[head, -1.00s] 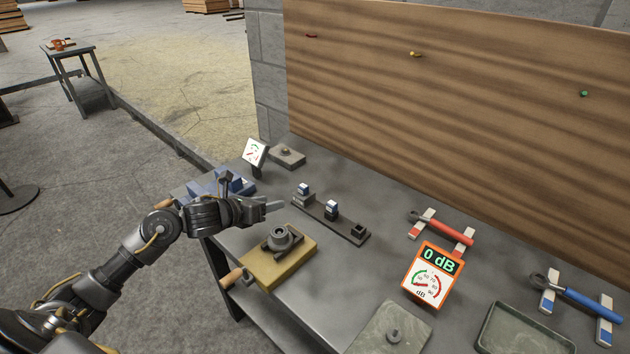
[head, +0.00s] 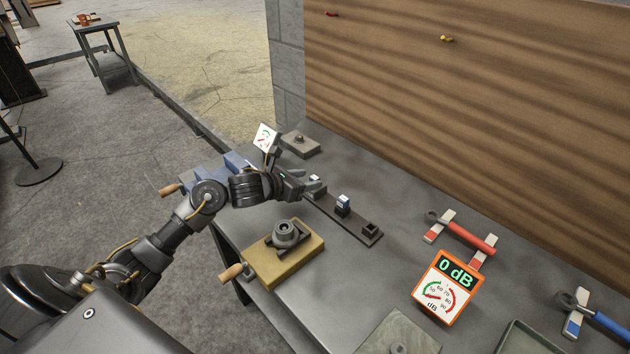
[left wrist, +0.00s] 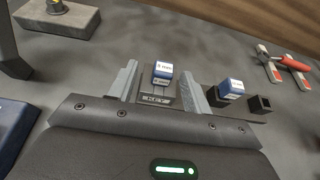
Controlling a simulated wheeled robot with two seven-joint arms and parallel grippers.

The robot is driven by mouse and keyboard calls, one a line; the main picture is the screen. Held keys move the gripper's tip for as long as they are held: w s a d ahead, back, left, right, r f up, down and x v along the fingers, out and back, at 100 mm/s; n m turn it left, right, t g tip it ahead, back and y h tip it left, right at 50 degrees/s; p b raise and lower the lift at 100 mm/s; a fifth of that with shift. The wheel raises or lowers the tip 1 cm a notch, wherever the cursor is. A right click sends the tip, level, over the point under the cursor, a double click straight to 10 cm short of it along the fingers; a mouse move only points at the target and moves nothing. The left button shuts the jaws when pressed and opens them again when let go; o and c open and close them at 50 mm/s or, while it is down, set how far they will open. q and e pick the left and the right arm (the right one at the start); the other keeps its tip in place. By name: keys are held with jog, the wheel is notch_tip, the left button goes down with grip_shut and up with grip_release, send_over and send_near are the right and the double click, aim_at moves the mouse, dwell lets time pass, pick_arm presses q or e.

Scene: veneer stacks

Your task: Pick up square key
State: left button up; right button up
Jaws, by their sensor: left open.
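A dark rack (head: 356,229) on the grey bench holds two blue-and-white keys and has an empty square socket (head: 370,228) at its right end. My left gripper (head: 308,188) is open at the rack's left end. In the left wrist view one blue key with a white label (left wrist: 162,73) stands upright between the open fingers (left wrist: 158,84), with a gap on each side. The second key (head: 343,204) stands in the middle slot and also shows right of the fingers (left wrist: 232,88). The key shanks are hidden, so I cannot tell which is square. My right gripper is not in view.
A yellow block with a round grey fixture (head: 287,234) stands in front of the rack. A small gauge (head: 265,138) and a grey block (head: 301,144) are behind my gripper. An orange 0 dB meter (head: 447,284) and a red-handled tool (head: 469,236) lie to the right.

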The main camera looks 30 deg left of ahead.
aim_at(312, 179)
pick_arm(q)
jog(key=shift+w, duration=0.1)
jog(key=p+x, duration=0.1)
jog(key=x, duration=0.1)
jog(key=p+x, duration=0.1)
jog(key=x, duration=0.1)
jog(key=shift+w+d, duration=0.1)
jog(key=shift+d, duration=0.25)
jog(key=shift+w+d+f, duration=0.1)
jog(key=shift+w+f, duration=0.05)
jog(key=shift+w, duration=0.1)
grip_shut()
